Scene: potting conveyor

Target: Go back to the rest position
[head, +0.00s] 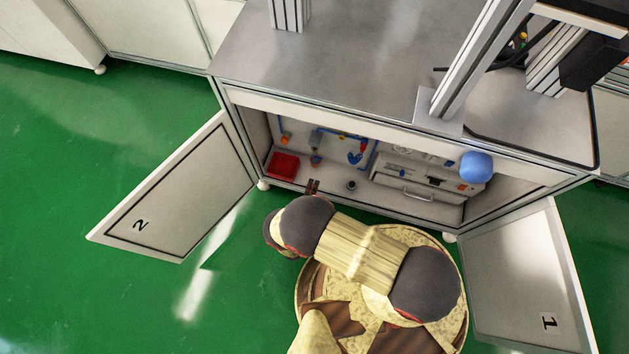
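My arm is folded over my round base in the head view, in front of the open cabinet (425,125).
Cabinet door 2 (170,200) stands open on the left and door 1 (515,275) on the right. Inside are a red bin (283,166), blue tubing and fittings. A blue rounded object (476,166) shows at the opening's right. Green floor (60,150) is clear on the left.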

